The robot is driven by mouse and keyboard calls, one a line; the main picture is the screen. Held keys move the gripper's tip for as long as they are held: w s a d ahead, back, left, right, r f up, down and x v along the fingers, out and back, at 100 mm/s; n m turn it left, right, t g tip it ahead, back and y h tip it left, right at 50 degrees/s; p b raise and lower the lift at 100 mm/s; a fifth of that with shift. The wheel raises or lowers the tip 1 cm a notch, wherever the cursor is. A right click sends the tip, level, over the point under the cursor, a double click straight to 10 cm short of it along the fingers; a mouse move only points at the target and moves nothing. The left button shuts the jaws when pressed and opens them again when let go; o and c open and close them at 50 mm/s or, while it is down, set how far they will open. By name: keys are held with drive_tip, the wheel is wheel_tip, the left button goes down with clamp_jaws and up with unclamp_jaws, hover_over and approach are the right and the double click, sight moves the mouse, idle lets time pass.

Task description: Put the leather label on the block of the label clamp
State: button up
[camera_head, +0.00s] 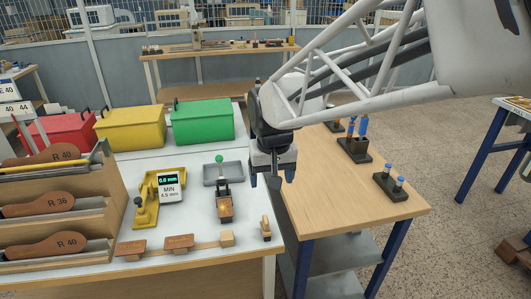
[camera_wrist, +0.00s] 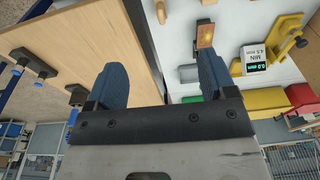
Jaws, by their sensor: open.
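My gripper (camera_head: 271,179) is open, with nothing visible between its fingers, above the right edge of the white bench, right of the grey tray. Both fingers also show in the wrist view (camera_wrist: 161,75). The label clamp (camera_head: 224,192) stands on the bench left of and nearer than my gripper, below the green knob. Its brown block (camera_head: 225,210) also shows in the wrist view (camera_wrist: 205,37), with an orange-brown face and darker rim. I cannot tell whether that face is the leather label. No separate leather label can be made out.
The grey tray (camera_head: 212,181) looks empty where visible. A yellow thickness gauge (camera_head: 146,211) stands left of the clamp. Small wooden pieces (camera_head: 180,242) line the front edge. Red, yellow and green boxes (camera_head: 202,122) stand behind. A wooden table (camera_head: 335,200) with blue-topped tools is at right.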

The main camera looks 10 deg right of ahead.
drive_tip(key=s+d, duration=0.2)
drive_tip(key=s, duration=0.7)
drive_tip(key=s+d+t, duration=0.1)
drive_tip(key=s+d, duration=0.2)
drive_tip(key=s, duration=0.6)
drive_tip(key=shift+d+r, duration=0.2)
drive_tip(key=shift+r, duration=0.25)
drive_tip(key=shift+w, duration=0.1)
drive_tip(key=shift+c, duration=0.3)
